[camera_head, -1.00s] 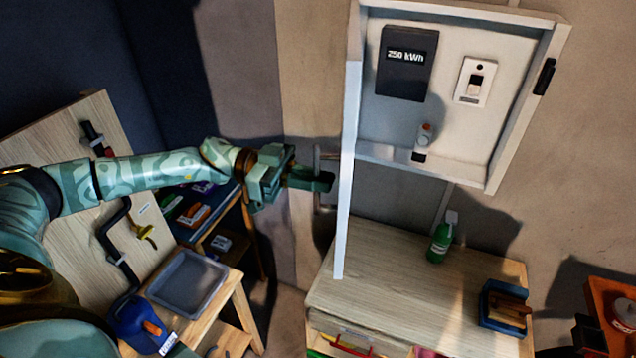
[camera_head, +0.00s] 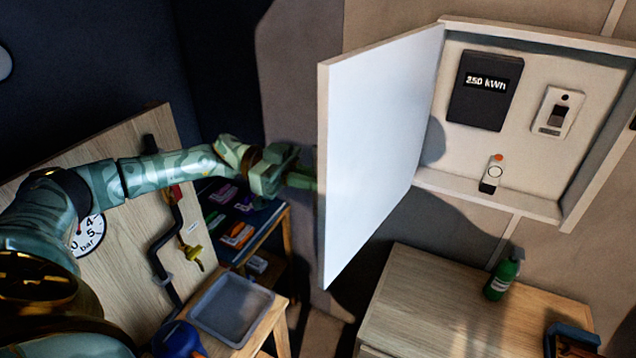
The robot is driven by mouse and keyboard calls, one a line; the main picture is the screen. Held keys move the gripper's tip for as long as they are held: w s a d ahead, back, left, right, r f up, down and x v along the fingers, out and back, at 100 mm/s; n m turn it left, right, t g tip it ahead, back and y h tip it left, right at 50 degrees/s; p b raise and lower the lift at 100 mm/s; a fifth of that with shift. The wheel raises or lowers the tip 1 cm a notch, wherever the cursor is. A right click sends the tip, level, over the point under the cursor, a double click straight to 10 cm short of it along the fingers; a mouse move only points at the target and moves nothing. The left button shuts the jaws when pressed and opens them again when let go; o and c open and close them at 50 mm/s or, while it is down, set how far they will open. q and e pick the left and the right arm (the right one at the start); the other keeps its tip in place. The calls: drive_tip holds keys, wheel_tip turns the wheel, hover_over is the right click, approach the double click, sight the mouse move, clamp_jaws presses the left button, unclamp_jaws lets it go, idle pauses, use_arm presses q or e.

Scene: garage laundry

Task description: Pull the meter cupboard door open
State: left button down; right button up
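The meter cupboard (camera_head: 560,214) on the wall stands open, with a black 250 kWh meter (camera_head: 484,110) and a white switch (camera_head: 556,113) inside. Its white door (camera_head: 375,145) is swung out to the left, with its inner face towards me. My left gripper (camera_head: 303,182) is at the door's free edge, on the outer side. Its fingertips and the door handle are hidden behind the door, so I cannot tell whether it grips the handle. My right gripper is not in view.
A wooden cabinet (camera_head: 440,310) with a green bottle (camera_head: 503,275) stands below the cupboard. At the left are a wooden board with pipes (camera_head: 150,215), a grey tray (camera_head: 232,305) and a shelf of small boxes. The space in front of the cupboard's interior is clear.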

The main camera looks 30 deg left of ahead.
use_arm(q)
drive_tip(key=c, duration=1.6)
unclamp_jaws()
drive_tip(key=shift+a, duration=0.1)
drive_tip(key=s+a+b, duration=0.1)
drive_tip(key=a+b, duration=0.1)
drive_tip(key=a, duration=0.3)
drive_tip(key=a+b, duration=0.2)
drive_tip(key=a, duration=0.3)
drive_tip(key=s+a+b, duration=0.1)
drive_tip(key=a+b, duration=0.1)
drive_tip(key=a, duration=0.4)
drive_tip(key=shift+s+b, duration=0.3)
drive_tip(key=shift+b, duration=0.1)
drive_tip(key=shift+d, duration=0.1)
